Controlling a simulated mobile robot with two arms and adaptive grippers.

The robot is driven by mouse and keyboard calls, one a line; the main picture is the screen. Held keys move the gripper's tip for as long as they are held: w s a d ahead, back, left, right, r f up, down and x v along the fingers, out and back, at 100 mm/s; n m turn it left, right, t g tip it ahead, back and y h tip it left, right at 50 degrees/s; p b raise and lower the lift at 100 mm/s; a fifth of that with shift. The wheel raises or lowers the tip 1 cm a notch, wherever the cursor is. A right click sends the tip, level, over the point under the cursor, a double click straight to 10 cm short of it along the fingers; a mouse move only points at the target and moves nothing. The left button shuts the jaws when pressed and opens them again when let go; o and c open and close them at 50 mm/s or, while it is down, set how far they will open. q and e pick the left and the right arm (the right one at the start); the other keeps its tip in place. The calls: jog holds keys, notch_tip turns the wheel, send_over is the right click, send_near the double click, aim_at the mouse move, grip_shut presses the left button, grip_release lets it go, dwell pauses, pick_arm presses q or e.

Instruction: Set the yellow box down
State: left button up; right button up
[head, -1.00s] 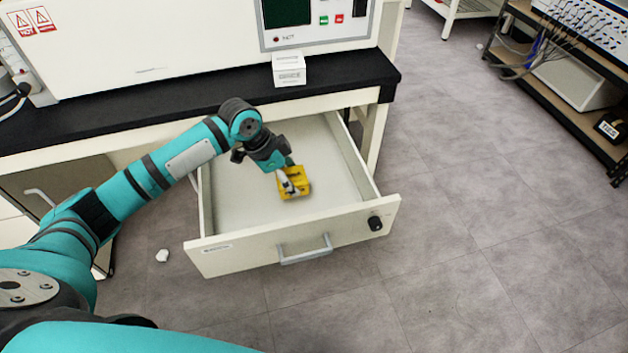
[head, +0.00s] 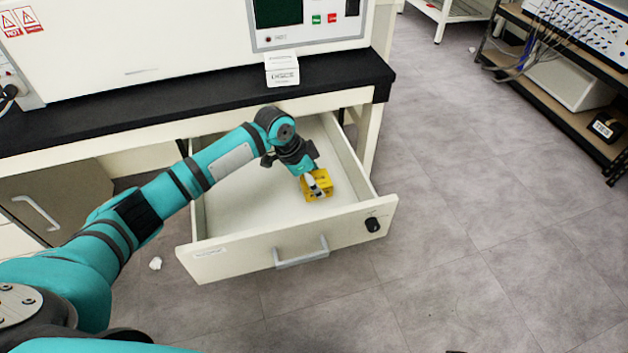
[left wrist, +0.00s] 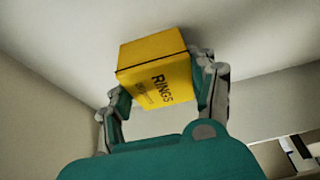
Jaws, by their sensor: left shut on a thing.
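The yellow box (head: 318,184) is in my left gripper (head: 314,187), inside the open drawer (head: 250,205) under the black bench. In the left wrist view the yellow box (left wrist: 155,75) has dark lettering that reads "RINGS". The left gripper's fingers (left wrist: 165,95) lie on either side of it, shut on it. The box is over the right part of the drawer floor. I cannot tell whether it touches the floor. My right gripper is not in view.
The drawer front with its handle (head: 301,253) faces me. A white box (head: 282,68) stands at the black bench top's (head: 200,100) front edge, before a large white machine. A shelf rack (head: 560,100) stands at the right. The grey floor between is clear.

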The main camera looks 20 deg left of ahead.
pick_arm(q)
jog(key=o, duration=1.1)
jog(key=shift+f, duration=0.1)
jog(key=shift+o, duration=0.2)
jog(key=shift+r, duration=0.2)
jog(key=p+v, duration=0.2)
jog(key=v, duration=0.9)
jog(key=shift+r+p, duration=0.35)
jog(key=shift+r, duration=0.05)
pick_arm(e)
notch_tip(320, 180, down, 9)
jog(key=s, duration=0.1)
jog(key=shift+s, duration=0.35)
pick_arm(q)
jog(key=shift+s+a, duration=0.1)
